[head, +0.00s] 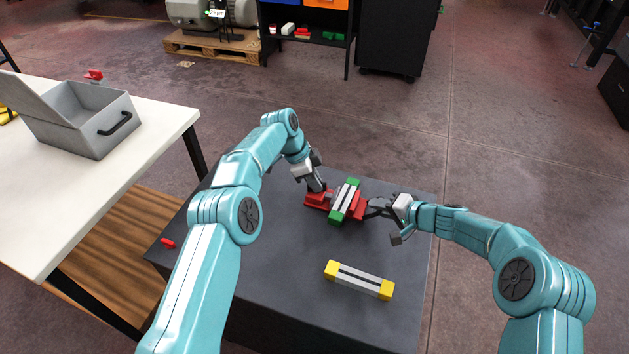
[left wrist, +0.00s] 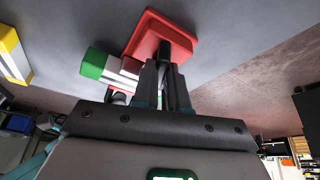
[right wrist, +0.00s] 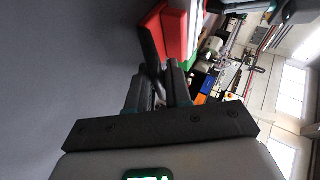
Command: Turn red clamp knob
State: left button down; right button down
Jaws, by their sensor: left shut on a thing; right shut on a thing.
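A red clamp (head: 317,202) sits on the dark table, with a green-ended, white and black striped block (head: 344,202) between its red jaws. My left gripper (head: 318,188) is shut on the clamp's left end. In the left wrist view its fingers (left wrist: 165,72) meet the red clamp (left wrist: 158,38), beside the green end of the block (left wrist: 95,63). What lies between the fingertips is mostly hidden. My right gripper (head: 374,207) is shut at the clamp's right end. The right wrist view shows a dark bar (right wrist: 150,50) between its fingers, next to the red jaw (right wrist: 172,30). No separate knob shows clearly.
A yellow-ended striped block (head: 358,280) lies nearer on the dark table (head: 285,300). A small red piece (head: 168,242) lies at its left edge. A white table (head: 150,150) at left holds an open grey box (head: 95,140). The dark table's front is mostly clear.

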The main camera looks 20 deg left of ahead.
pick_arm(q)
jog(key=shift+m, duration=0.4)
jog(key=c, duration=1.2)
grip_release()
jog(key=shift+o, duration=0.2)
jog(key=s+a+r, duration=0.2)
jog(key=a, duration=0.4)
jog(key=s+a+r, duration=0.2)
jog(key=a, duration=0.5)
jog(key=shift+a+r, duration=0.2)
jog(key=shift+r, duration=0.1)
